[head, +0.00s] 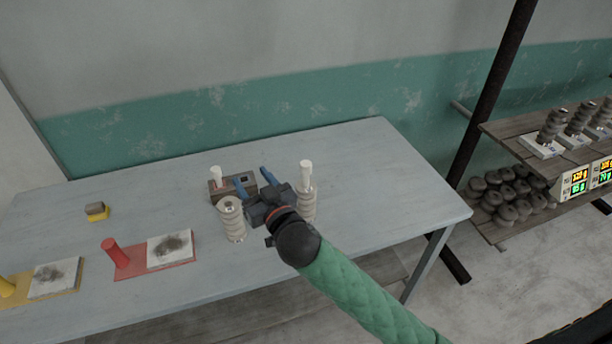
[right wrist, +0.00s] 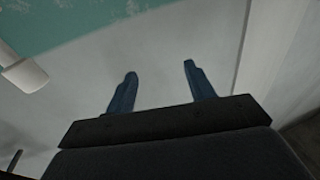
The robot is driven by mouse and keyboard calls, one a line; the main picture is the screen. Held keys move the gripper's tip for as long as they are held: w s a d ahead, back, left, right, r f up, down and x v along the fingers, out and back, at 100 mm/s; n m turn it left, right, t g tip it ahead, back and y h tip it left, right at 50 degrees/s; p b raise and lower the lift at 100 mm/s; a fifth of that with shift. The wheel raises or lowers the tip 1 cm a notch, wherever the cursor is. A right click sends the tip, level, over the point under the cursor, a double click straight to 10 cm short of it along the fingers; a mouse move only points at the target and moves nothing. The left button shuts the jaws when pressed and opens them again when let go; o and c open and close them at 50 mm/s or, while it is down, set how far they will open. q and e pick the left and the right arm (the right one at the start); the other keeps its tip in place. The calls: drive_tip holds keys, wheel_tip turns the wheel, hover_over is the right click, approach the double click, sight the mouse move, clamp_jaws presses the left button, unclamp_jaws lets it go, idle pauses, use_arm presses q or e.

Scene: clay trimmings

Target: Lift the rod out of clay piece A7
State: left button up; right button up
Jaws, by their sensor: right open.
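A ribbed grey clay piece (head: 232,222) stands on the table, with a small hole or dark spot on its top. A second ribbed clay piece (head: 307,205) stands to its right, with a white-headed rod (head: 306,170) upright in it. I cannot read any A7 label. My right gripper (head: 253,180) is between and slightly behind these pieces, open, its blue fingers apart. In the right wrist view nothing is between the fingers (right wrist: 157,86). A white rod head (right wrist: 25,74) shows at that view's left edge; I cannot tell which rod it is. My left gripper is not in view.
A brown block (head: 245,185) stands behind, with a white rod head (head: 216,173) at its left. A red board (head: 185,256) with a peg and a yellow board (head: 62,292) lie left, a small yellow-based block (head: 96,211) behind them. The table's right end (head: 415,210) is clear.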

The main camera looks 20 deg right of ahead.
drive_tip(key=s+a+r+n+g+y, duration=0.2)
drive_tip(key=a+r+n+y, duration=0.6)
drive_tip(key=a+r+y, duration=0.3)
drive_tip(key=s+a+r+n+g+y, duration=0.3)
drive_tip(key=n+g+y, duration=0.2)
drive_tip(key=n+g, duration=0.3)
drive_tip(key=n+g+h, duration=0.2)
drive_tip(key=g+h, duration=0.6)
drive_tip(key=h, duration=1.3)
hover_over(306, 163)
drive_tip(key=s+a, duration=0.1)
wheel_tip(306, 163, down, 11)
drive_tip(key=shift+r, duration=0.1)
drive_tip(key=shift+w+d+h, duration=0.15)
drive_tip(key=shift+d+h, duration=0.15)
drive_tip(key=shift+d, duration=0.15)
drive_tip(key=shift+f+p, duration=0.4)
drive_tip(key=shift+f, duration=0.95)
drive_tip(key=f+p, duration=0.3)
drive_tip(key=f, duration=0.1)
drive_tip(key=shift+w, duration=0.3)
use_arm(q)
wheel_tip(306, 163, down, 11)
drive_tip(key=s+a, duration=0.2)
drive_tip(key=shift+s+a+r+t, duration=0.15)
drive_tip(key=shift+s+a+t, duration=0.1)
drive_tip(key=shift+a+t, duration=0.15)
use_arm(e)
drive_tip(key=shift+f, duration=0.5)
